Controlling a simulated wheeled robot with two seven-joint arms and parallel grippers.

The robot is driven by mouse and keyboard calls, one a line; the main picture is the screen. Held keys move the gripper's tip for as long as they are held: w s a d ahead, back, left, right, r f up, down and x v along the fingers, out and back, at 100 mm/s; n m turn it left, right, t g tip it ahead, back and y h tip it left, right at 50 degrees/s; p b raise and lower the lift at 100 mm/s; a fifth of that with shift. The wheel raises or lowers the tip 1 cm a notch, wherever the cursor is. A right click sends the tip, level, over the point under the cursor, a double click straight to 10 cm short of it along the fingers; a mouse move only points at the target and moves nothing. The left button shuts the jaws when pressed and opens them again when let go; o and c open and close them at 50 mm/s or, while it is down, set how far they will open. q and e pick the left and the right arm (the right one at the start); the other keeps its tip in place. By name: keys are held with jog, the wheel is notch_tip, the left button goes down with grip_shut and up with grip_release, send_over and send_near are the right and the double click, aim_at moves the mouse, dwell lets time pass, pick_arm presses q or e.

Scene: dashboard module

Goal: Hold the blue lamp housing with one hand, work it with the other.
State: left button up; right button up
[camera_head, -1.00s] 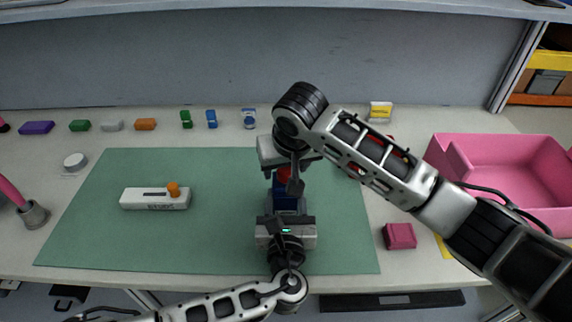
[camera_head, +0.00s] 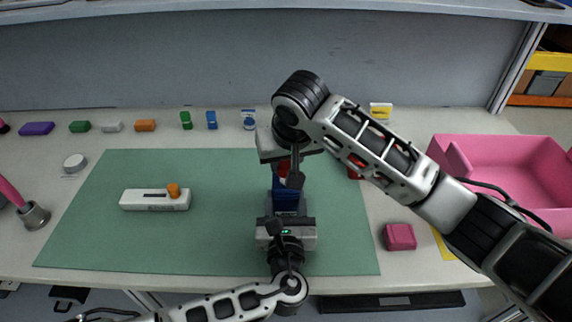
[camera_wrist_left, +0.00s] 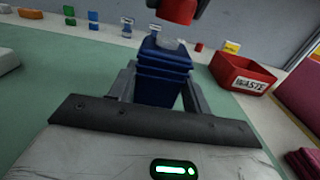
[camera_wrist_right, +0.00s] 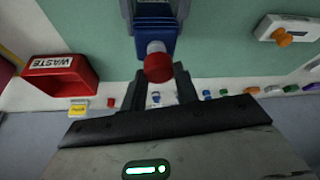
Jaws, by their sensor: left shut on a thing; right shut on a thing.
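The blue lamp housing (camera_head: 286,187) stands upright over the green mat, held from below by my left gripper (camera_head: 287,207). In the left wrist view the ribbed housing (camera_wrist_left: 164,78) sits between the fingers, with a clear whitish part (camera_wrist_left: 166,42) at its top. My right gripper (camera_head: 284,169) comes from the far side and is shut on a red cap (camera_wrist_right: 158,66). The cap is above the housing's top, and the whitish part (camera_wrist_right: 155,47) shows between cap and housing. The left wrist view shows a small gap below the cap (camera_wrist_left: 176,10).
A red WASTE bin (camera_wrist_left: 241,74) is mostly hidden behind my right arm in the head view. A white box with an orange knob (camera_head: 155,200) lies left on the green mat (camera_head: 110,245). A pink bin (camera_head: 510,165) and pink block (camera_head: 399,237) are right. Small coloured blocks line the back.

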aim_at(286, 166)
jog(key=shift+r, duration=2.15)
pick_arm(q)
jog(key=o, duration=1.4)
jog(key=shift+c, duration=0.2)
jog(key=s, duration=1.2)
jog(key=shift+s, duration=0.1)
pick_arm(e)
jog(key=shift+s, duration=0.1)
